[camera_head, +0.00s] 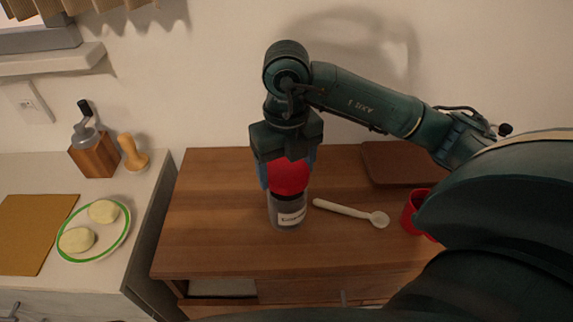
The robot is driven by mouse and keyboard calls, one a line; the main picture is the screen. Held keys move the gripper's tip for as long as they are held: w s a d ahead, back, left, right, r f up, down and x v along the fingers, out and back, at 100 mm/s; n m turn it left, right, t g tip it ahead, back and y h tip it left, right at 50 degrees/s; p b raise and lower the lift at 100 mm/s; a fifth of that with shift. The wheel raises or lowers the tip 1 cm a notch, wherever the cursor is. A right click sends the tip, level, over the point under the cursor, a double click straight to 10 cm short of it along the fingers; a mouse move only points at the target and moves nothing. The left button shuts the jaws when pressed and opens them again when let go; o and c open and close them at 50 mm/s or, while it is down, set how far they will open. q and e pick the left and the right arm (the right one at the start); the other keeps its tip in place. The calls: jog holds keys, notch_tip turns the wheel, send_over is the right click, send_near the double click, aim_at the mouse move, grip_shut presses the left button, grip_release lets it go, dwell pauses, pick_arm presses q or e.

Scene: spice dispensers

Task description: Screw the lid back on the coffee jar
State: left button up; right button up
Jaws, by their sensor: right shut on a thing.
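The coffee jar (287,214) stands upright on the wooden cabinet top, clear-walled with dark contents and a white label. The red lid (288,177) is at the jar's mouth, directly above the dark upper part of the jar. My right gripper (288,180) points straight down over the jar and is shut on the red lid, with a finger at each side. Whether the lid's thread is engaged cannot be seen. My left gripper is not in view.
A white spoon (351,212) lies right of the jar. A red cup (413,212) stands farther right, partly hidden by my arm. A brown board (398,163) is at the back right. The left counter holds a coffee grinder (91,151), a tamper (131,153) and a plate (122,224). The cabinet top's left side is clear.

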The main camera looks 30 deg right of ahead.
jog(key=shift+f, duration=0.15)
jog(key=shift+f, duration=0.1)
jog(key=shift+f+b, duration=0.4)
jog(key=shift+b, duration=0.1)
jog(key=shift+f, duration=0.1)
jog(key=shift+f+b, duration=0.25)
jog(key=shift+b, duration=0.05)
